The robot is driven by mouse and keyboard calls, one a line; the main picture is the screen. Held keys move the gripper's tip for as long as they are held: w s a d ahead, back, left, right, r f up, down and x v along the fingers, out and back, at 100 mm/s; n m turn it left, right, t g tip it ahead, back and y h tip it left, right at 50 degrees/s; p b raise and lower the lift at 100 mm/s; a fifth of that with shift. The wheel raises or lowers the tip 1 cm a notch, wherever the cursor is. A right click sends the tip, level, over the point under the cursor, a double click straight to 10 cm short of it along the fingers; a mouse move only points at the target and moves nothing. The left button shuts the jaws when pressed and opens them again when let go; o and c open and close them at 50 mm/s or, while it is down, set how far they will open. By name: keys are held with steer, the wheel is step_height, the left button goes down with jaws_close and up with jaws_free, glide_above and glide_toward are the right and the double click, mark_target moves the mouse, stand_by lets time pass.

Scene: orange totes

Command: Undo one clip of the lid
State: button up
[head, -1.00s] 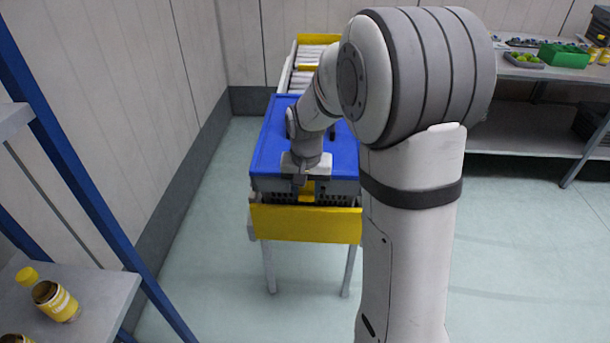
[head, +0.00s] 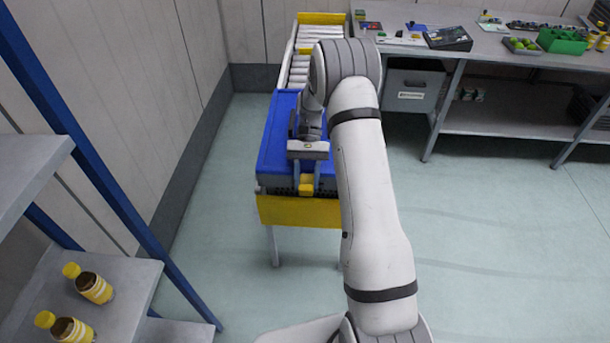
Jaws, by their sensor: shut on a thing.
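The blue lid (head: 278,150) covers a grey tote on the roller conveyor (head: 298,208). A yellow clip (head: 306,188) shows at the near edge of the lid. My gripper (head: 306,182) points down at this near edge, its two fingers on either side of the clip, and is shut on it. The far part of the lid and its right side are partly hidden by my arm. The picture is too small to tell whether the clip is latched or swung out.
White rollers (head: 300,65) run behind the tote to the back wall. A grey workbench (head: 490,55) with small items and a green bin (head: 562,40) stands at the right. A shelf (head: 122,285) with yellow bottles (head: 93,287) is at the near left. The floor between is clear.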

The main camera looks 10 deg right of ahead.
steer(key=shift+w+d+r+g+y, duration=0.1)
steer(key=shift+g+y, duration=0.1)
steer(key=shift+g, duration=0.35)
steer(key=shift+w+r+g+y, duration=0.1)
steer(key=shift+r+g+y, duration=0.1)
steer(key=shift+g, duration=0.4)
steer(key=shift+w+d+r+g+y, duration=0.1)
steer(key=shift+g+y, duration=0.1)
steer(key=shift+g, duration=0.35)
steer(key=o, duration=1)
